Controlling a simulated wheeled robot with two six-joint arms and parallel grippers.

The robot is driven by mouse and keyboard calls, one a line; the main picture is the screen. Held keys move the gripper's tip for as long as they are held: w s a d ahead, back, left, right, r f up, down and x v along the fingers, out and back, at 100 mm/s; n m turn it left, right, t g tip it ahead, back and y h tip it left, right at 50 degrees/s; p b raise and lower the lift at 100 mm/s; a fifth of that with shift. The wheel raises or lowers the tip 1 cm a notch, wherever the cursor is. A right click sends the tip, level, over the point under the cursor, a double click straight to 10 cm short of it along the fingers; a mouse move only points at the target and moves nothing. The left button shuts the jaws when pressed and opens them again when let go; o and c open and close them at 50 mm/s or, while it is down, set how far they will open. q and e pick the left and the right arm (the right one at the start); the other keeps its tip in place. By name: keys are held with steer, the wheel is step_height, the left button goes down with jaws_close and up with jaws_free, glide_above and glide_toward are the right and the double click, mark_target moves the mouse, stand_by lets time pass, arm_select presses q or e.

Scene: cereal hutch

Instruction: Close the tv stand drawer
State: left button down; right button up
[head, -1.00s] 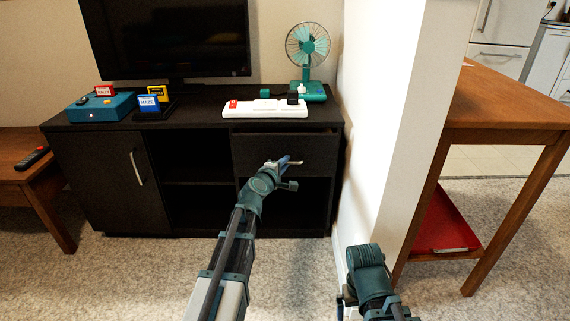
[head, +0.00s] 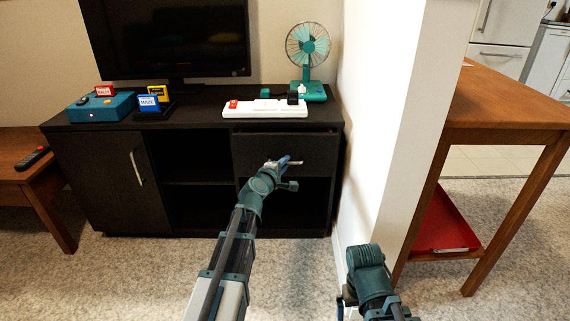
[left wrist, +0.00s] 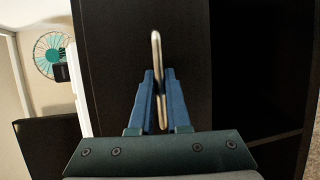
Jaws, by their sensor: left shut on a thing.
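The black TV stand (head: 75,150) stands against the wall. Its drawer (head: 310,152) is at the upper right, with a dark strip along its top edge; how far it stands out is hard to tell. My left gripper (head: 287,163) is at the drawer front. In the left wrist view its blue fingers (left wrist: 160,100) are shut on the light metal drawer handle (left wrist: 156,50), which runs between them, with the dark drawer front behind. My right gripper (head: 345,300) is low, beside the white wall end, mostly hidden by its own arm; its fingers cannot be made out.
On the stand are a TV (head: 170,40), a teal console (head: 100,108), game boxes, a white power strip (head: 262,108) and a fan (head: 307,50). An open shelf lies under the drawer. A white wall (head: 385,130) is close on the right. Carpet in front is clear.

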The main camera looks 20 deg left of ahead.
arm_select(q)
steer(key=w, duration=0.2)
steer(key=w+a, duration=0.1)
steer(key=w, duration=0.1)
steer(key=shift+w+a, duration=0.1)
steer(key=shift+w, duration=0.1)
steer(key=c, duration=1.2)
jaws_free()
steer(key=shift+o, duration=0.2)
steer(key=p+v, duration=0.2)
steer(key=v, duration=1.2)
steer(key=shift+p, duration=0.3)
